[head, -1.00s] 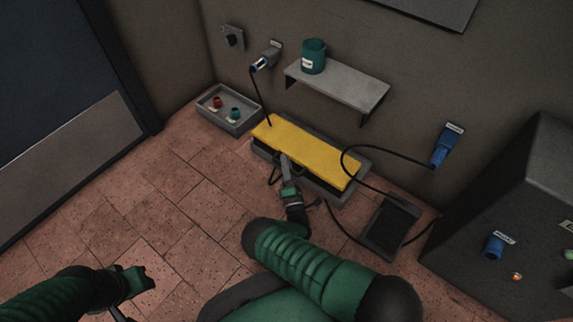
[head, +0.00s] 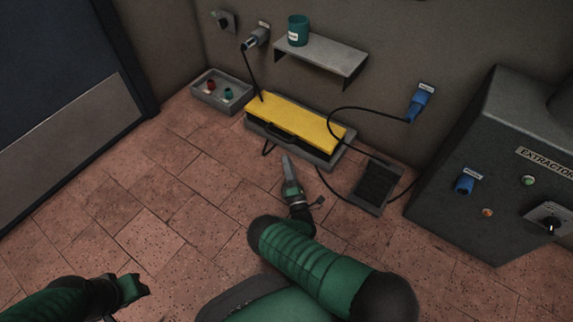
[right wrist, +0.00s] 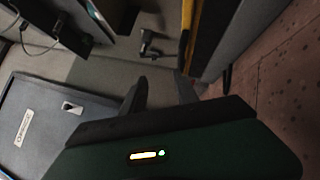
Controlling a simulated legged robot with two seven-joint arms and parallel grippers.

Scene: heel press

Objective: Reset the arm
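My right gripper (head: 287,162) hangs above the tiled floor, in front of the box with the yellow top (head: 300,122), with a visible gap to its dark front handle (head: 281,133). In the right wrist view its two fingers (right wrist: 160,82) stand apart with nothing between them. A yellow edge (right wrist: 187,18) shows beyond them there. My left gripper (head: 138,284) is low at the left of the head view, away from everything; its fingers are too small and dark to read.
A grey tray (head: 207,104) with a red and a teal piece sits left of the box. A shelf (head: 330,62) holds a teal cup (head: 298,30). A black pedal (head: 372,190) with cables lies at right, near a grey extractor cabinet (head: 480,130). The floor at left is clear.

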